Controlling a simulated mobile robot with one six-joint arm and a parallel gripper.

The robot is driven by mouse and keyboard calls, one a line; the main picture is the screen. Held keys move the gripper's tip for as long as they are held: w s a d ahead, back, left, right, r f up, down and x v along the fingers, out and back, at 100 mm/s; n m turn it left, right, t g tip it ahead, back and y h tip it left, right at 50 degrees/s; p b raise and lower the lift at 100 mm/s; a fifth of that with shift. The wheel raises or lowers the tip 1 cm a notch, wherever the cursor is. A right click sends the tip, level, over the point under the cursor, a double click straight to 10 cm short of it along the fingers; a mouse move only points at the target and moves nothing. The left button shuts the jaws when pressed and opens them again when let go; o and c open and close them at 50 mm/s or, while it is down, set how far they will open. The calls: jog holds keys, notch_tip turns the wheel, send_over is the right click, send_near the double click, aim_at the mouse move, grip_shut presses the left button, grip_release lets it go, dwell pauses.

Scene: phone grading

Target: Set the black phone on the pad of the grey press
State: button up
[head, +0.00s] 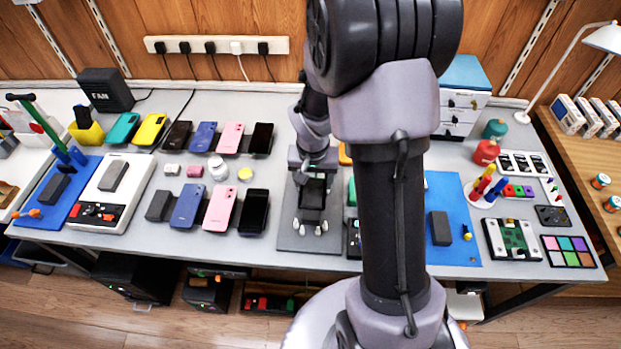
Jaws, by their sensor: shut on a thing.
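My gripper (312,188) is over a dark grey plate (291,240) in the middle of the bench. It is shut on a dark, flat thing (313,199) that looks like the black phone, largely hidden by the gripper. Small white pieces stand near the plate's front edge. I take this plate to be the grey press's base; my arm hides part of it. I cannot tell whether the held thing touches the pad. Two other black phones lie to the left, one in the front row (254,212) and one in the back row (262,138).
Blue (188,205) and pink (221,208) phones lie left of the plate. A white device (90,190) with a dark pad stands farther left. My arm hides the bench right of the plate; a blue mat (459,215) and a green circuit board (512,238) lie beyond.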

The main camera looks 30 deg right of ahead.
jog(key=shift+a+f, duration=0.15)
jog(key=shift+f, duration=0.3)
notch_tip(320, 180, down, 6)
jog(key=b, duration=0.5)
jog(key=shift+r, duration=0.1)
jog(key=shift+f+b, duration=0.4)
jog(key=shift+f, duration=0.05)
jog(key=shift+f+b, duration=0.4)
jog(key=shift+b, duration=0.5)
dwell(0.5)
jog(key=o, duration=1.8)
jog(key=shift+r, duration=0.15)
